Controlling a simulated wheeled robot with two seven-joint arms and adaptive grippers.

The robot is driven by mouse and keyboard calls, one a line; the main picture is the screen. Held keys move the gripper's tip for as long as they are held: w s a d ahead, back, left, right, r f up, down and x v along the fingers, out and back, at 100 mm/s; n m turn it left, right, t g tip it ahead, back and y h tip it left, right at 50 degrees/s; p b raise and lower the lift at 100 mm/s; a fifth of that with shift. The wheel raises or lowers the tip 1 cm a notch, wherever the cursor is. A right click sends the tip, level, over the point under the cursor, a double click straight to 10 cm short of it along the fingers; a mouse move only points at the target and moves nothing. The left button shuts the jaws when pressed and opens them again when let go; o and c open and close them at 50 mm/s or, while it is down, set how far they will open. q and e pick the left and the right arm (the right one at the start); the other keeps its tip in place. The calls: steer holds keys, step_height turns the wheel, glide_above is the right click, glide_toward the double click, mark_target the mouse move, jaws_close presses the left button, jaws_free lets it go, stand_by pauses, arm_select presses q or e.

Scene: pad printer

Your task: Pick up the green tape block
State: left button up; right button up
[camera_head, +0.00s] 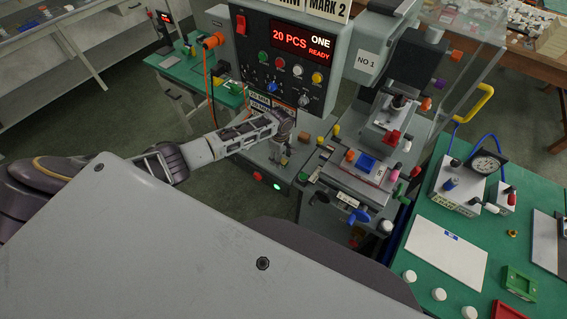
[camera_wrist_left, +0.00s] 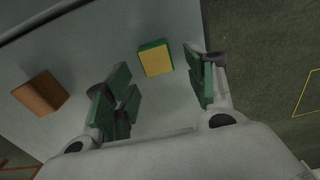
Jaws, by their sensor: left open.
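The green tape block (camera_wrist_left: 155,59) lies on a grey surface in the left wrist view. It has a yellow top face and green sides. My left gripper (camera_wrist_left: 162,88) is open, with its green-padded fingers spread, one on each side of the block's line. The block shows in the gap toward the fingertips, nearer the right finger; no contact is visible. In the head view my left gripper (camera_head: 280,153) points down over the grey ledge in front of the control panel, and the block cannot be made out there. My right gripper is not in view.
An orange-brown block (camera_wrist_left: 40,93) lies left of the fingers on the same surface (camera_wrist_left: 95,45). The control panel (camera_head: 286,62) rises close behind the gripper. The printing machine (camera_head: 350,178) stands to the right, and a green table (camera_head: 400,268) with small parts lies beyond it.

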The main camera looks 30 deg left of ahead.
arm_select(q)
steer(key=shift+f, duration=0.55)
steer(key=shift+c, duration=0.2)
steer(key=c, duration=0.9)
